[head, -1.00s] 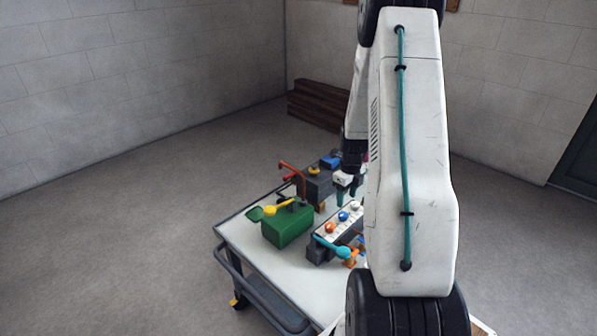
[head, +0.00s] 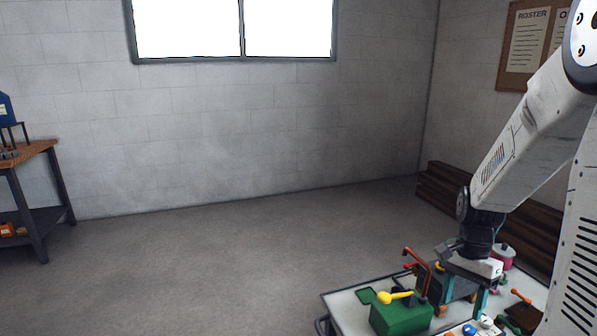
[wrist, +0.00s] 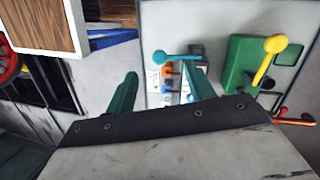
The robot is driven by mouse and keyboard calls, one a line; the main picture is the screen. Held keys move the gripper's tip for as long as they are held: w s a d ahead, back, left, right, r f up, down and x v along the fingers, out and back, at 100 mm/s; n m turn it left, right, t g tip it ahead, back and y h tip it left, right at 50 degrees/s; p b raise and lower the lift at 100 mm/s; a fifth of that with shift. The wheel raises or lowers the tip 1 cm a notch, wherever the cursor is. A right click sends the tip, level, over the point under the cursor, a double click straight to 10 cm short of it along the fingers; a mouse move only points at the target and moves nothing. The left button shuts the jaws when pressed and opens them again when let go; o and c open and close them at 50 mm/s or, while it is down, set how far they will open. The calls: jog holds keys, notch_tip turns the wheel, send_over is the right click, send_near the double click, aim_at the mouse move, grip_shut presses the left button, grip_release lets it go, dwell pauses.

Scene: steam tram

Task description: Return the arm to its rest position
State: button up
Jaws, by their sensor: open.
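My arm reaches in from the right edge of the head view, bent downward over a pale-topped cart (head: 347,305). My gripper (head: 465,296) hangs above the cart, pointing down, with its teal fingers apart and nothing between them. In the wrist view my gripper (wrist: 160,85) also shows two spread, empty teal fingers. A green box (head: 402,316) with a yellow-knobbed lever (head: 395,297) stands on the cart, left of my gripper. The green box (wrist: 240,62) is right of the fingers in the wrist view.
A red bent lever (head: 420,265) rises close to my gripper's left. A pink pot (head: 503,256) is behind it. A workbench (head: 32,158) stands far left. The floor between is clear.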

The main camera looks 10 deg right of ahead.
jog(key=s+a+r+n+t, duration=0.2)
jog(key=s+a+r+n, duration=0.4)
jog(key=a, duration=0.4)
jog(key=s+a+r+n+t+h, duration=0.1)
jog(key=s+a+r+n+t, duration=0.1)
jog(key=s+a+r+n, duration=0.4)
jog(key=a+r+n, duration=0.2)
jog(key=a+r, duration=0.2)
jog(key=shift+s+a+n+h, duration=0.15)
jog(key=shift+s+n+h, duration=0.15)
jog(key=shift+n, duration=0.1)
jog(key=shift+r, duration=0.1)
